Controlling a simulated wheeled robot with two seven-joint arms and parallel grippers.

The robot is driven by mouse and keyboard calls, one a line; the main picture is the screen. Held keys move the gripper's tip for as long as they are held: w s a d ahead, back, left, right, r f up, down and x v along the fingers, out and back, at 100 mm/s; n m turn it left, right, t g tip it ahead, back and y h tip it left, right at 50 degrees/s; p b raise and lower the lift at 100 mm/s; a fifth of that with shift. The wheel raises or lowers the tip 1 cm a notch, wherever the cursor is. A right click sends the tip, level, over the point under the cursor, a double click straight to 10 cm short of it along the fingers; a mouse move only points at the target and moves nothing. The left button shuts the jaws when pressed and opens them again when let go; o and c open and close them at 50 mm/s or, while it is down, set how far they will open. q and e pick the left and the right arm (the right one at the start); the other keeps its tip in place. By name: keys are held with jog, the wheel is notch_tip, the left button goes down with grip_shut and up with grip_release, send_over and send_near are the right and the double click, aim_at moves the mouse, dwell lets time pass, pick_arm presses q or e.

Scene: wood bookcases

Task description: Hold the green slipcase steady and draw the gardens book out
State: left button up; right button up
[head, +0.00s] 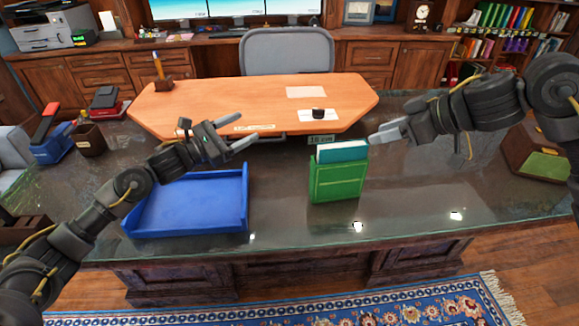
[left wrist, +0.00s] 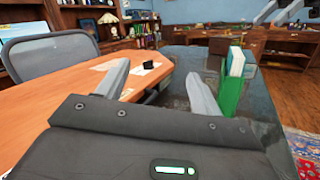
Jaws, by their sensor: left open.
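The green slipcase (head: 338,182) stands upright on the dark glossy desk, right of centre. The gardens book (head: 342,152), teal-covered with pale page edges, sits in it with its top showing above the opening. In the left wrist view the slipcase (left wrist: 231,98) and the book (left wrist: 236,62) are beyond the right-hand finger. My left gripper (head: 241,131) is open and empty, left of the slipcase and apart from it. My right gripper (head: 380,136) is close to the right of the book's top; its two fingers appear apart at the top right of the left wrist view (left wrist: 277,12).
A blue tray (head: 190,205) lies on the desk below my left gripper. An orange-brown desktop (head: 220,100) with papers and a small black object lies behind. A brown cup (head: 88,140) stands at left; a green-topped box (head: 545,165) is at far right. Desk in front of the slipcase is clear.

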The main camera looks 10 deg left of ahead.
aim_at(332, 162)
pick_arm(q)
jog(key=s+d+f+g+h, duration=0.1)
jog(key=d+f+g, duration=0.1)
jog(key=d, duration=0.2)
jog(key=s+d+f+m+g+h, duration=0.1)
jog(key=d+f+g, duration=0.1)
jog(key=d, duration=0.3)
jog(key=s+d+f+g+h, duration=0.1)
jog(key=s+d+f+g, duration=0.1)
jog(key=d, duration=0.3)
jog(key=shift+s+f+g, duration=0.1)
jog(key=shift+f+g, duration=0.15)
jog(key=shift+g, duration=0.45)
jog(key=x, duration=1.1)
jog(key=shift+r, duration=0.1)
jog(key=c, duration=1.1)
jog(key=shift+c, duration=0.2)
pick_arm(e)
jog(key=shift+o, duration=0.3)
